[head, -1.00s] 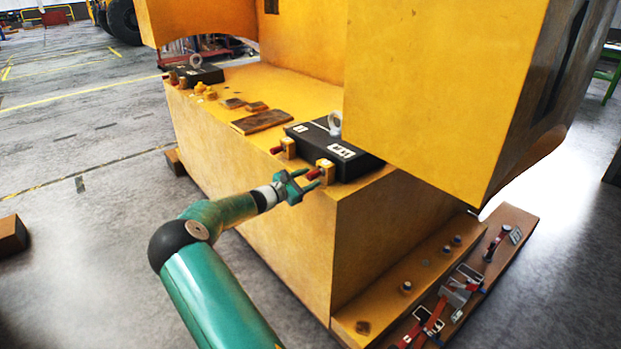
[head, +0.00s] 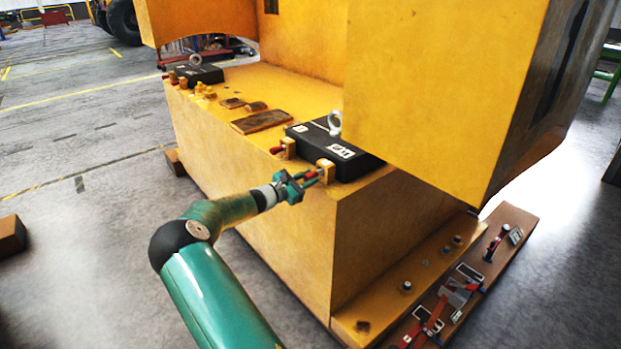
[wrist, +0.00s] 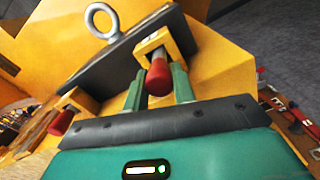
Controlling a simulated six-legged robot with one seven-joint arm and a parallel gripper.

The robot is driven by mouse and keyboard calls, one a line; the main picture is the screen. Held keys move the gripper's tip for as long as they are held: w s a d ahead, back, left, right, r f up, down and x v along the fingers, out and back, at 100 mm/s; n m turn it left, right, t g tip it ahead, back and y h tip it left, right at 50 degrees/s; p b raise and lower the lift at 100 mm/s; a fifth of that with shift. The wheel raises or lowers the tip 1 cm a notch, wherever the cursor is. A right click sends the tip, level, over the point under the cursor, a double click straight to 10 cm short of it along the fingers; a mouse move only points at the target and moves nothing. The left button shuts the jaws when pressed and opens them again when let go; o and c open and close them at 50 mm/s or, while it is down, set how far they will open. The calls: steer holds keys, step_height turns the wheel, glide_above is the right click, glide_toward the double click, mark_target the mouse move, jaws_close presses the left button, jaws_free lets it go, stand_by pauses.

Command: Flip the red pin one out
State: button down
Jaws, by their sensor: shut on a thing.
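The near red pin (head: 311,174) sticks out sideways from a yellow bracket (head: 326,168) at the front corner of the near black block. My gripper (head: 312,178) is at this pin, with its green fingers shut on it. In the wrist view the red pin's rounded end (wrist: 158,77) lies between the two fingers (wrist: 157,88), and its metal shank runs into the yellow bracket (wrist: 165,48). A second red pin (head: 277,150) sits in the other bracket of the same block; it also shows at the left of the wrist view (wrist: 60,122).
The black block (head: 345,160) carries a grey eyebolt (head: 335,124) and stands on the yellow casting's ledge. Another black block (head: 200,75) with red pins is farther back. A large yellow overhang (head: 430,100) rises close on the right. Floor at left is open.

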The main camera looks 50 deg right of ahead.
mark_target(305, 180)
steer(key=v, duration=0.3)
steer(key=shift+a, duration=0.15)
steer(key=shift+f, duration=0.1)
steer(key=shift+a, duration=0.1)
steer(key=c, duration=1.5)
jaws_free()
steer(key=shift+w, duration=0.1)
steer(key=o, duration=0.4)
steer(key=shift+a, duration=0.25)
steer(key=shift+c, duration=0.2)
steer(key=shift+d, duration=0.25)
steer(key=shift+a, duration=0.1)
steer(key=v, duration=1.3)
steer(key=shift+a, duration=0.35)
